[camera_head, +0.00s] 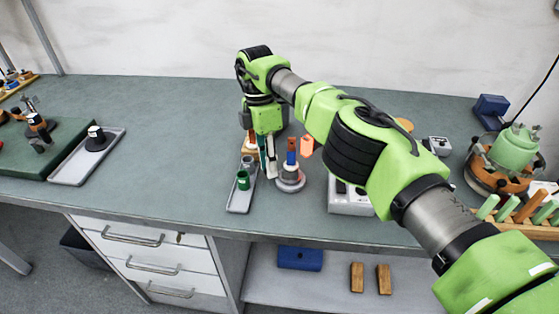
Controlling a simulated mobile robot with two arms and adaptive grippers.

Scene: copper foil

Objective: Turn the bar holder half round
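A small round grey stand (291,180) on the bench carries an upright bar (292,151), orange-brown at the top and blue below. It looks like the bar holder, though I cannot be sure. My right gripper (268,173) points down just left of it, its fingers close beside the stand. Whether they touch it, and the gap between the fingers, I cannot make out. My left gripper is not in view.
A narrow grey tray (240,197) with green cups (243,180) lies left of the gripper. A grey box (349,200) stands to the right, under my arm. A wooden rack with green bars (521,212) is far right. The bench (170,160) is clear at centre left.

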